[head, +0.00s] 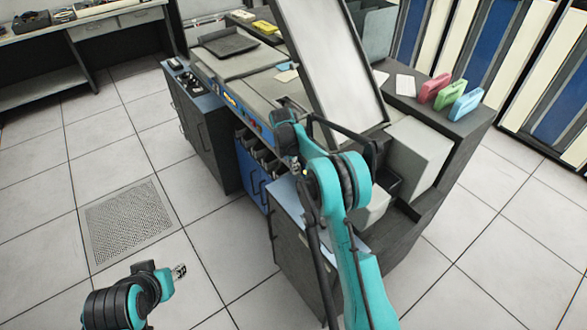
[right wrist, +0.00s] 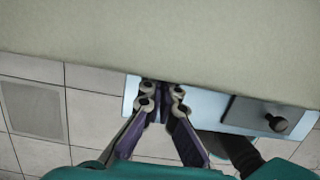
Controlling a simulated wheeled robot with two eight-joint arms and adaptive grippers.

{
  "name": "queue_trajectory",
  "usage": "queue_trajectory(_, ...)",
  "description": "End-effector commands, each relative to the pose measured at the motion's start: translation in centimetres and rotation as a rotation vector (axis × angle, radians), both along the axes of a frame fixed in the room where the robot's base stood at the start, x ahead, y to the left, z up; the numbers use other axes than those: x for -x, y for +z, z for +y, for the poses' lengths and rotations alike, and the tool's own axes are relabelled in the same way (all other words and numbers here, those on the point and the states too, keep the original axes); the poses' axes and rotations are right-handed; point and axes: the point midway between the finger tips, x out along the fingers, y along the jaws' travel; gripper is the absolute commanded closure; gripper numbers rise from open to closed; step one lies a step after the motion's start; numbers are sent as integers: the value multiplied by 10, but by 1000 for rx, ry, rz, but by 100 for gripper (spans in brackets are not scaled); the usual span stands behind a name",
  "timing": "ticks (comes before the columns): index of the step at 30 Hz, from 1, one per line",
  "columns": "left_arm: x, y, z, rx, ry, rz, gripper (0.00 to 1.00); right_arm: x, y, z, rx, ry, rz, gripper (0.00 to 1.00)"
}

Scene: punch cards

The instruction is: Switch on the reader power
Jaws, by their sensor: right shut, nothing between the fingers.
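The card reader (head: 235,68) is the large grey machine at the top middle of the head view. A blue control strip (head: 232,103) with small coloured buttons runs along its front edge; I cannot single out the power switch. My right gripper (head: 290,103) is at the right end of this strip, partly hidden by my arm. In the right wrist view its fingers (right wrist: 163,92) are shut and empty, over a light blue panel (right wrist: 210,106). A dark plate with a round black knob (right wrist: 277,123) is to their right.
A tilted grey panel (head: 335,60) rises behind my right gripper. Pink, green and blue card holders (head: 450,95) stand on the right counter. A workbench (head: 90,20) is at upper left. The tiled floor (head: 110,150) at left is clear.

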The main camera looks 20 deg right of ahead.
Motion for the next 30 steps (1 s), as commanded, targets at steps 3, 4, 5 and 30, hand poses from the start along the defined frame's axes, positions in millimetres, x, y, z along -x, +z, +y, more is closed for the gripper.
queue_trajectory(3, 0, 3, 0, 0, 0, 0, 60, 0, 5, 0, 0, 0, 0, 100)
queue_trajectory(4, 0, 4, 0, 0, 0, 0, 60, 0, 6, 0, 0, 0, 0, 100)
queue_trajectory(5, 0, 5, 0, 0, 0, 0, 60, 0, 8, 0, 0, 0, 0, 100)
queue_trajectory(30, 0, 2, 0, 0, 0, 0, 60, 10, 8, 43, 0, 1, 1, 100)
